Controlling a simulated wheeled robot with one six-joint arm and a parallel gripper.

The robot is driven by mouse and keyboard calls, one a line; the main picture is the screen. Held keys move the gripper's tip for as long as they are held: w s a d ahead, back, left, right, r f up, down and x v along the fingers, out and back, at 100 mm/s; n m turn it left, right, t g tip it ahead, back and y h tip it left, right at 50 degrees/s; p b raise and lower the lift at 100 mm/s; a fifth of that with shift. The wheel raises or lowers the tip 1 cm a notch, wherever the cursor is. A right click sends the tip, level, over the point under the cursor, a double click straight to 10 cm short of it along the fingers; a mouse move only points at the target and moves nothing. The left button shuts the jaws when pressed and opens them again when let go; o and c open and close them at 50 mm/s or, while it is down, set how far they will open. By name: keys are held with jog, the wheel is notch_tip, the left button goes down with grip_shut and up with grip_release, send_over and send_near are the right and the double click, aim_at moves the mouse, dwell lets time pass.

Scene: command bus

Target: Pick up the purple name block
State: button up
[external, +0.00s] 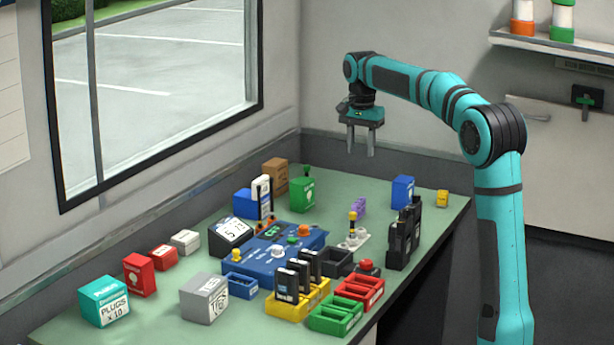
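The purple name block (359,207) is a small purple piece standing on the green table, right of the middle and toward the back. A pale stand with a yellow-topped post is just in front of it. My gripper (360,152) points down in the air above the back part of the table. Its two fingers are apart with nothing between them. In the picture it is straight above the purple block, with a clear gap; the exact depth between them is hard to tell.
A green box (303,194) is left of the purple block and a blue box (403,192) is right of it. Black radios (403,240) stand at the right edge. A blue console (275,255) and coloured trays fill the middle. Bare table (335,188) shows behind the block.

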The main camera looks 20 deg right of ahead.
aim_at(359, 201)
notch_tip(359, 201, down, 12)
jog(key=shift+r, duration=0.1)
jog(key=shift+s+a+f, duration=0.1)
jog(key=shift+a+f, duration=0.05)
jog(key=shift+f, duration=2.65)
jog(key=shift+c, duration=0.4)
grip_shut()
